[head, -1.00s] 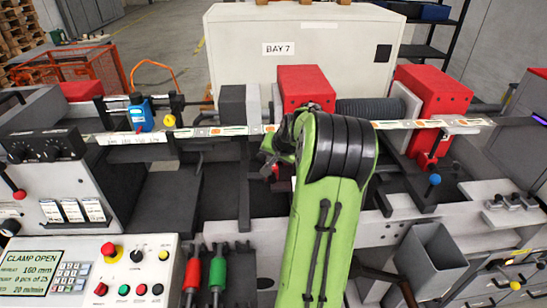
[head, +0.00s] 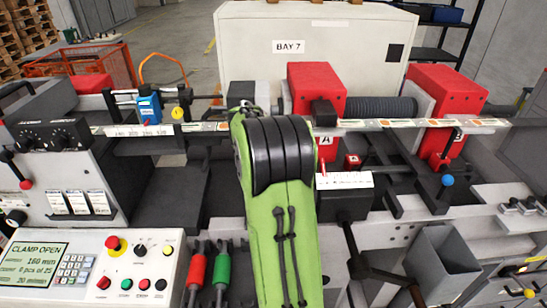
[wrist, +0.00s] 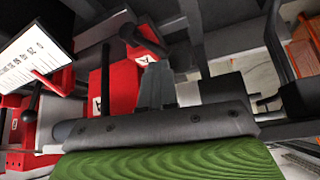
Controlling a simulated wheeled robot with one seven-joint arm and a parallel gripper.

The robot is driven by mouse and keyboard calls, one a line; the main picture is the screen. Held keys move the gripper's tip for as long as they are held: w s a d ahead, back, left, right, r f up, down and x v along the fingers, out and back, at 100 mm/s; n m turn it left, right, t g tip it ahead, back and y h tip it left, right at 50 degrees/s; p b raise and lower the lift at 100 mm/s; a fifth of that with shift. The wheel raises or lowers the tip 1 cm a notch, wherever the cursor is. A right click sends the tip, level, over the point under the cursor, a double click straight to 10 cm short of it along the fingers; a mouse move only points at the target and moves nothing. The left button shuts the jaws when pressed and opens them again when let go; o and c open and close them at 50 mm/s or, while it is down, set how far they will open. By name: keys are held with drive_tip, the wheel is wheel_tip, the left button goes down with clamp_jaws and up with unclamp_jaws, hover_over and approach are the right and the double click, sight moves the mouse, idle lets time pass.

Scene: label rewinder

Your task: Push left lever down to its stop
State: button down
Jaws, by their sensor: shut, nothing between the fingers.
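My gripper (wrist: 155,86) shows in the wrist view with its grey fingers together and nothing between them. In the head view my green arm hides it. Just beyond the fingers is a red block marked A (wrist: 143,62), with a black round-ended handle (wrist: 132,34) beside it. Another red A face (wrist: 98,105) is left of the fingers. In the head view, the red A unit (head: 318,90) is right of my arm, with a small red knob (head: 352,160) in front. I cannot tell for sure which part is the left lever, or whether the fingers touch it.
A white scale plate (head: 343,181) stands just right of my arm, also at the left of the wrist view (wrist: 35,47). A blue-knobbed lever (head: 447,180) is by the red B unit (head: 446,100). A control panel (head: 90,268) is front left.

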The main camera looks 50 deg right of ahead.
drive_tip(key=shift+w+a+f+n+g+h, duration=0.45)
drive_tip(key=shift+w+a+f+g+h, duration=0.25)
drive_tip(key=shift+f+h, duration=0.3)
drive_tip(key=shift+w+a+f+n+g+h, duration=0.5)
drive_tip(key=shift+w+f+g+h, duration=0.3)
drive_tip(key=shift+f, duration=0.45)
drive_tip(key=shift+w+a+f+n+g+h, duration=0.35)
drive_tip(key=shift+w+a+f+g+h, duration=0.45)
drive_tip(key=shift+f, duration=0.3)
drive_tip(key=shift+s+f+b, duration=0.15)
drive_tip(key=shift+b, duration=0.15)
drive_tip(key=s+d+r+p+v, duration=0.1)
drive_tip(key=r+p+v, duration=0.1)
drive_tip(key=v, duration=1)
drive_tip(key=shift+s, duration=0.45)
